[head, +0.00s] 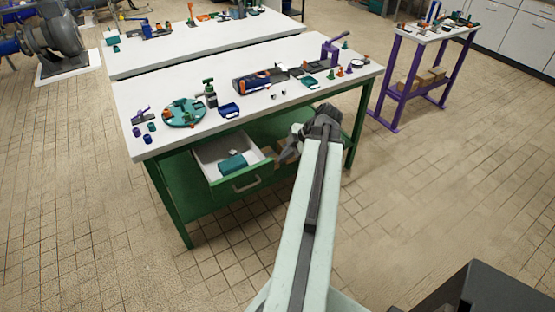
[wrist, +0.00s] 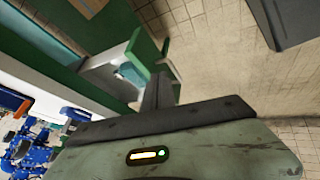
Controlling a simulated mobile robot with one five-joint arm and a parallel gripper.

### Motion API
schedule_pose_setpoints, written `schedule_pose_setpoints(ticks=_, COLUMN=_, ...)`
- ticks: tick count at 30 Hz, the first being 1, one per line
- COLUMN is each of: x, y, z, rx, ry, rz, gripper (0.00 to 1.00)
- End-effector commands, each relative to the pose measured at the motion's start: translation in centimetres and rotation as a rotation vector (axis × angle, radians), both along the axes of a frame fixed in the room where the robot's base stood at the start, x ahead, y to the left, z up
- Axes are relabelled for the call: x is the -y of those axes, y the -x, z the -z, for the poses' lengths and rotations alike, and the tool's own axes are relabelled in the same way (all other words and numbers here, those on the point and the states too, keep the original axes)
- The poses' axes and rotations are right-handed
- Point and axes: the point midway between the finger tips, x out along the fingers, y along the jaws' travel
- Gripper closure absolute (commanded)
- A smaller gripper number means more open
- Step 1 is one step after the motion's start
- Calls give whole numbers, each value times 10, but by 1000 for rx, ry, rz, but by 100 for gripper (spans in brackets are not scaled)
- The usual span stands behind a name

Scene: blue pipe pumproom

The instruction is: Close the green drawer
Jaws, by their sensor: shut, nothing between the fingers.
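The green drawer (head: 262,175) is pulled out from under the white-topped green table in the head view. Its front is green with a pale handle (head: 246,184), and a teal object (head: 232,163) lies in its white inside. My gripper (head: 286,158) is to the right of the drawer, below the tabletop edge and partly hidden by my arm. In the wrist view the drawer (wrist: 148,47) shows beyond my shut, empty fingers (wrist: 158,84). I cannot tell whether they touch it.
The tabletop (head: 180,142) above carries several small items, including a round teal tray (head: 184,112). Green table legs (head: 357,130) stand at the corners. A purple-framed table (head: 388,85) is at the back right. The tiled floor in front is clear.

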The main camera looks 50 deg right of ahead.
Motion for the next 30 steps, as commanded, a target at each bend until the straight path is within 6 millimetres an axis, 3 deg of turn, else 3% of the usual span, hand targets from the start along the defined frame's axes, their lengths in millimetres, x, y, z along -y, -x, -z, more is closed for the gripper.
schedule_pose_setpoints(ticks=1, x=15, y=19, z=-5, rx=36, ry=30, rz=-15, gripper=100)
schedule_pose_setpoints(ticks=4, x=31, y=40, z=-9, rx=86, ry=80, rz=-54, gripper=100)
schedule_pose_setpoints(ticks=11, x=35, y=46, z=-7, rx=106, ry=104, rz=-75, gripper=100)
schedule_pose_setpoints(ticks=27, x=18, y=-14, z=81, rx=104, ry=103, rz=-75, gripper=100)
schedule_pose_setpoints(ticks=30, x=28, y=-31, z=69, rx=104, ry=103, rz=-73, gripper=100)
